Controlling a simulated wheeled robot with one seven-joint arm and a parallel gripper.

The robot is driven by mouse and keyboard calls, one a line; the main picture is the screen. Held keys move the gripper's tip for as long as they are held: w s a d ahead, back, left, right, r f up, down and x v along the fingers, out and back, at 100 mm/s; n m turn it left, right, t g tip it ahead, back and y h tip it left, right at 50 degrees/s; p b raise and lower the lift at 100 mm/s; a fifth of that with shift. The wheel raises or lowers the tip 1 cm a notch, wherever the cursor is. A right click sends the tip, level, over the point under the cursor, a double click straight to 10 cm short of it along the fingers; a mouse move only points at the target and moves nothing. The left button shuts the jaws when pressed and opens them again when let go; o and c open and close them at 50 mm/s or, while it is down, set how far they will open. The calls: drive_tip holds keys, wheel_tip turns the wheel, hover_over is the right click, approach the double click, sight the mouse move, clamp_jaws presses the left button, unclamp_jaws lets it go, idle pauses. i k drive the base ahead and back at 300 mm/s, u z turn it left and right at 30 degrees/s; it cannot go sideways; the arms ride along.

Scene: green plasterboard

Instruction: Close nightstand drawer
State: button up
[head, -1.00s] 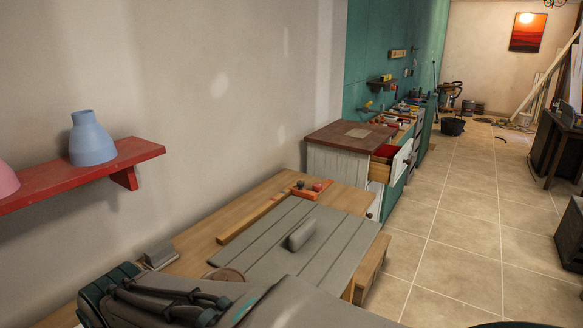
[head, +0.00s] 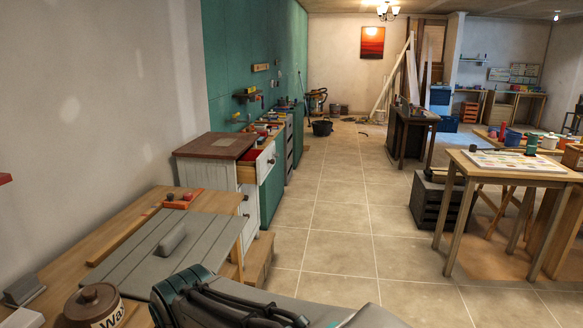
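A white cabinet with a brown top (head: 216,146), which looks like the nightstand, stands against the left wall beyond the near table. Its upper drawer (head: 265,163) is pulled out toward the aisle on the right. The drawer has a white front and wooden sides, and something red shows inside it. Lower fronts with small dark knobs show below, partly hidden by the near table. A grey and dark part of my arm lies along the bottom edge. My gripper is not in view.
The near wooden table (head: 125,228) holds a grey grooved panel (head: 195,240), a lidded jar (head: 95,305) and an orange tray (head: 183,199). The tiled aisle (head: 340,215) is clear. A light wooden table (head: 510,165) and a dark crate (head: 440,203) stand on the right.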

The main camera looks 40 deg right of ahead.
sight(247, 172)
drive_tip(key=z, duration=0.35)
drive_tip(key=k, duration=0.5)
drive_tip(key=z, duration=0.3)
drive_tip(key=i, duration=1.2)
drive_tip(key=z, duration=0.95)
drive_tip(key=i, duration=1.25)
drive_tip(key=u, duration=0.4)
